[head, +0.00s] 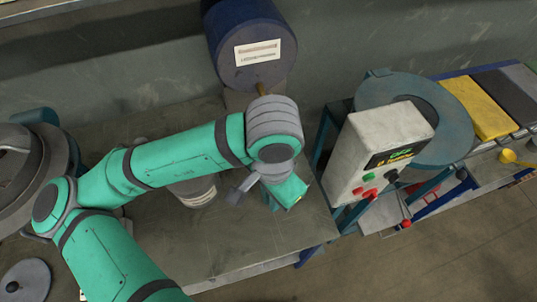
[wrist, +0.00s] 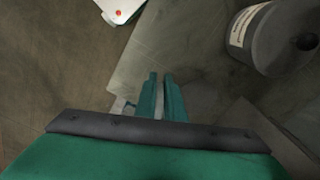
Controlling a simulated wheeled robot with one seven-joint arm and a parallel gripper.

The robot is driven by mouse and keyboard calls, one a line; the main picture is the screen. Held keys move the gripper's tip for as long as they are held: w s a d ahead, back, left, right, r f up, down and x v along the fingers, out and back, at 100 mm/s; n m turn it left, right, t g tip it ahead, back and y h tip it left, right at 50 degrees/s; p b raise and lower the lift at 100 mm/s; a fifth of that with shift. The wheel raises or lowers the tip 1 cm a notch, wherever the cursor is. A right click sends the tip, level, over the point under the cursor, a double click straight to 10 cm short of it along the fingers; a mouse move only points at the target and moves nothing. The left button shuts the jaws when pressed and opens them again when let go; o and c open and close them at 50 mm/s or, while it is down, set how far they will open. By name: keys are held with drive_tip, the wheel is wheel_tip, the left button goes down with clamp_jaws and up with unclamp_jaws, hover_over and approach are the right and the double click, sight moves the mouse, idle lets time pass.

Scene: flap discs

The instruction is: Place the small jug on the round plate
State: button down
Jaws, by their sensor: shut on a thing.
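My gripper (head: 284,203) hangs over the right part of the grey table, pointing down. In the wrist view its two teal fingers (wrist: 160,92) are close together with a narrow gap. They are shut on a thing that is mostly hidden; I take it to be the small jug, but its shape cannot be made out. A small pale grey piece (wrist: 119,106) shows beside the left finger; I cannot tell whether it belongs to the held thing. A flat grey disc (head: 26,279) lies at the lower left of the head view; whether it is the round plate is unclear.
A white control box (head: 365,150) with red knobs stands right of the table. A blue drum (head: 245,30) is at the back. The table front (head: 240,245) is clear.

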drive_tip(key=w+a+f, duration=0.2)
drive_tip(key=w+f, duration=0.1)
drive_tip(key=w, duration=0.1)
drive_tip(key=w+a+f, duration=0.2)
drive_tip(key=w+f, duration=0.1)
drive_tip(key=w, duration=0.1)
drive_tip(key=w+a+f, duration=0.2)
drive_tip(key=w+f, duration=0.1)
drive_tip(key=w, duration=0.1)
drive_tip(key=shift+w+f, duration=0.15)
drive_tip(key=shift+w+a+f, duration=0.1)
drive_tip(key=shift+w+f, duration=0.05)
drive_tip(key=shift+f, duration=0.8)
drive_tip(key=shift+w+a+f, duration=0.1)
drive_tip(key=shift+f, duration=0.8)
drive_tip(key=shift+f, duration=0.2)
drive_tip(key=c, duration=1.8)
unclamp_jaws()
drive_tip(key=shift+c, duration=0.2)
drive_tip(key=shift+r, duration=0.1)
